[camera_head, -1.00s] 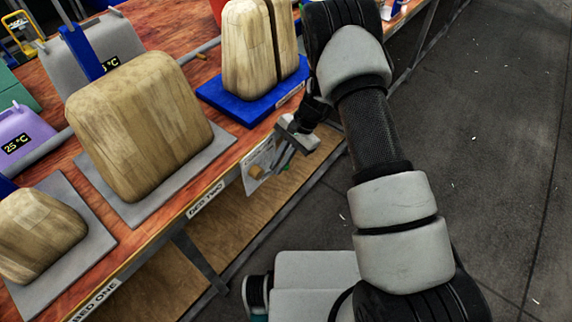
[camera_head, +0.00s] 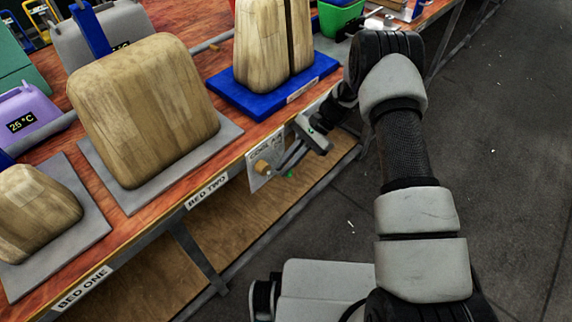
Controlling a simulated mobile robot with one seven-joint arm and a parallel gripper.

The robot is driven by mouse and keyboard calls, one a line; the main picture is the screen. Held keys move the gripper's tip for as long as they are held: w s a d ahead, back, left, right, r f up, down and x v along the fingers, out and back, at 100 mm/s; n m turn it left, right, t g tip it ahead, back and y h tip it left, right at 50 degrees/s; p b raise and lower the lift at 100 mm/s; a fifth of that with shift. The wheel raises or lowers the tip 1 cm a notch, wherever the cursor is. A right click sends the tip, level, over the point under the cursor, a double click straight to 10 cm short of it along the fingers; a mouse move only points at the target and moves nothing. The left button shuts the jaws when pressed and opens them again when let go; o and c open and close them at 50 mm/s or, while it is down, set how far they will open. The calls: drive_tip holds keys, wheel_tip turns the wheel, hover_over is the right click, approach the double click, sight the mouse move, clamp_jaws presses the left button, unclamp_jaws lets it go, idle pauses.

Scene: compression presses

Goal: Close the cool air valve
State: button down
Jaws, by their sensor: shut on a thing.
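The cool air valve is a small panel (camera_head: 257,184) on the front edge of the bench, with partly readable lettering and a tan round knob (camera_head: 263,167). My gripper (camera_head: 281,162) reaches in from the right, its fingers at the right side of the knob. It is shut on the valve knob. The contact is small in the picture and partly hidden, and the knob's turned position cannot be read.
Wooden blocks stand on grey plates and on a blue plate (camera_head: 226,92) along the bench. A purple unit (camera_head: 22,122) reads about 26 °C. A lower shelf (camera_head: 165,262) runs under the bench. Open floor (camera_head: 490,150) lies to the right.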

drive_tip(key=c, duration=1.8)
unclamp_jaws()
drive_tip(key=shift+c, duration=0.2)
drive_tip(key=p+v, duration=0.1)
drive_tip(key=v, duration=1.6)
drive_tip(key=shift+w+d, duration=0.1)
drive_tip(key=shift+d, duration=0.05)
